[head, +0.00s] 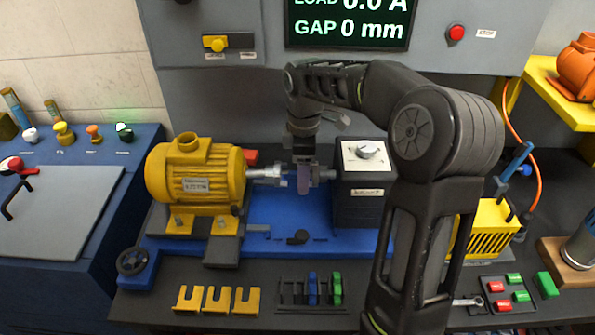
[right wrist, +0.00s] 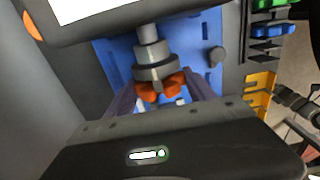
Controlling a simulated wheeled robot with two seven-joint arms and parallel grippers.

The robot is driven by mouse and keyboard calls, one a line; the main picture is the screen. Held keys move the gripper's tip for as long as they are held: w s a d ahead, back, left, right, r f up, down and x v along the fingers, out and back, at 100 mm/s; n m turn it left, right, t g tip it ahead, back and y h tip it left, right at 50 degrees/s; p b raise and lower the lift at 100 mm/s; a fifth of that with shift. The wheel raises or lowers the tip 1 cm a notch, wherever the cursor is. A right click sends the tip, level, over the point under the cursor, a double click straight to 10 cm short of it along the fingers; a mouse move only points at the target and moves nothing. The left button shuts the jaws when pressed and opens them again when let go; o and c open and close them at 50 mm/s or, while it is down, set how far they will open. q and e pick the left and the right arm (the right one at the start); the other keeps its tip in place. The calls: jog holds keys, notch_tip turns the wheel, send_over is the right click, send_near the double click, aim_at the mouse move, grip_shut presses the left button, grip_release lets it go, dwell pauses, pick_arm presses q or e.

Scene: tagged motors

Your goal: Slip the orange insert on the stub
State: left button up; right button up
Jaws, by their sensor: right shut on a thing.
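The orange insert (right wrist: 146,91) shows in the right wrist view as orange lobes between my fingers, right up against the grey stub hub (right wrist: 155,70). Whether it is seated on the hub I cannot tell. The hub (head: 321,173) sticks out from the left side of the dark load box (head: 362,208). My right gripper (head: 305,182) is shut on the insert, between that hub and the metal hub (head: 266,174) of the yellow motor (head: 196,173). In the head view the fingers hide the insert. My left gripper is not in view.
The motor and load box stand on a blue bed (head: 270,212) with a handwheel (head: 132,262) at left. Yellow slotted pieces (head: 217,299) and a rack with blue and green pieces (head: 311,289) lie in front. A screen (head: 348,20) above reads a gap of 0 mm.

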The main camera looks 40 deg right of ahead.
jog(key=shift+s+d, duration=0.2)
jog(key=shift+d, duration=0.05)
dwell(0.5)
jog(key=o, duration=1.4)
jog(key=shift+o, duration=0.2)
notch_tip(320, 180, up, 8)
jog(key=shift+f, duration=0.1)
